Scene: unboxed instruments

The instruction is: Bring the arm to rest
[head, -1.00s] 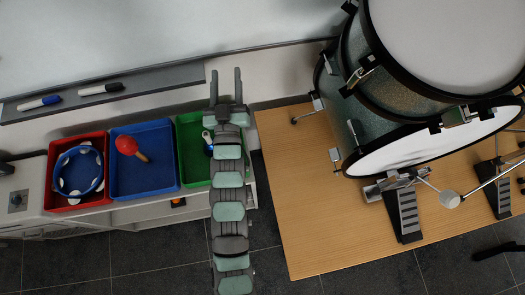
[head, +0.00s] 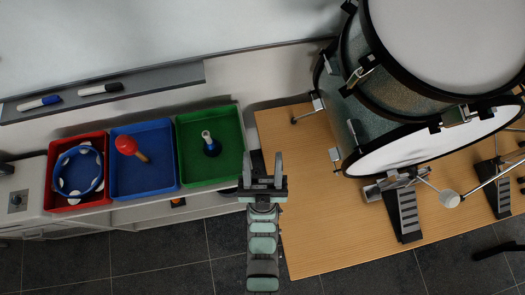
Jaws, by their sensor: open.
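My gripper (head: 263,166) is open and empty, with its two fingers pointing up in the head view. It is over the gap between the green tray and the left edge of the wooden table. My arm reaches up to it from the bottom of the view. The gripper is apart from the instruments in the trays.
A red tray (head: 52,202) holds a blue tambourine (head: 66,163). A blue tray (head: 165,180) holds a red maraca (head: 126,145). A green tray (head: 230,122) holds a blue-and-white object (head: 211,147). A drum set (head: 440,50) stands on the wooden table (head: 300,220).

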